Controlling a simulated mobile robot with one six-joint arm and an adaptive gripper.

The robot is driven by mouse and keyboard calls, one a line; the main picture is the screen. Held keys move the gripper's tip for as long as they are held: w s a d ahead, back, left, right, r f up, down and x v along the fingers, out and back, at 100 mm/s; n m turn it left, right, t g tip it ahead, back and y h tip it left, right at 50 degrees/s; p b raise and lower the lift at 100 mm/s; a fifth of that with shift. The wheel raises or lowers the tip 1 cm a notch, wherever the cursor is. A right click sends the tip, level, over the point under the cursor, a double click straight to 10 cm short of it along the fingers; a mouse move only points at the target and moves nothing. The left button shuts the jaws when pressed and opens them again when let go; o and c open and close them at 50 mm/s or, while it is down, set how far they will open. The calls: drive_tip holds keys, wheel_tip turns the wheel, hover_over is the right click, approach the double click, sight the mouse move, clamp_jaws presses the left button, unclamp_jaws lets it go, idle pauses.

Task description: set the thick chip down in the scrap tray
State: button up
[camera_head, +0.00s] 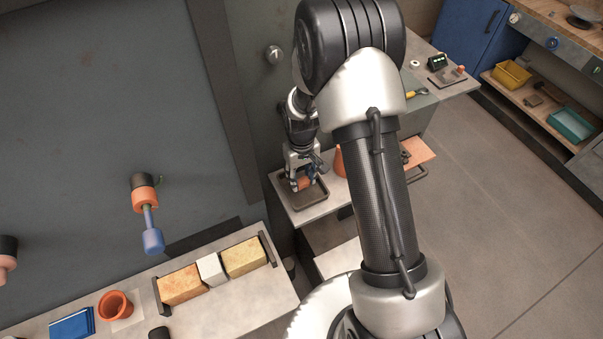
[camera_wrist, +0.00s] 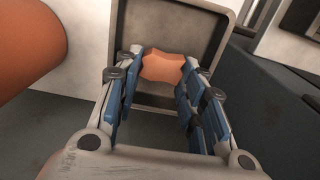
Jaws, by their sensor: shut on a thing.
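The thick chip is an orange-brown clay piece with uneven edges. In the wrist view the chip (camera_wrist: 163,66) sits between the blue-padded fingers of my gripper (camera_wrist: 160,80), which is shut on it. The scrap tray (camera_wrist: 215,22) is a dark, shallow square tray with a raised rim, behind the chip in that view. In the head view my gripper (camera_head: 302,178) points down over the scrap tray (camera_head: 298,204), with the chip (camera_head: 304,183) at its fingertips. I cannot tell whether the chip touches the tray floor.
A terracotta pot (camera_head: 340,162) stands just right of the tray on the same shelf; a large orange form, likely this pot, fills the left of the wrist view (camera_wrist: 28,45). Bricks (camera_head: 181,285) in a rack and an orange pot (camera_head: 115,304) are on the lower-left bench.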

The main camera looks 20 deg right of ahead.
drive_tip(key=shift+f, duration=0.45)
drive_tip(key=shift+f+b, duration=0.6)
drive_tip(key=o, duration=1.1)
drive_tip(key=shift+r, duration=0.1)
wheel_tip(320, 180, up, 7)
drive_tip(key=shift+r, duration=0.2)
drive_tip(key=shift+s, duration=0.15)
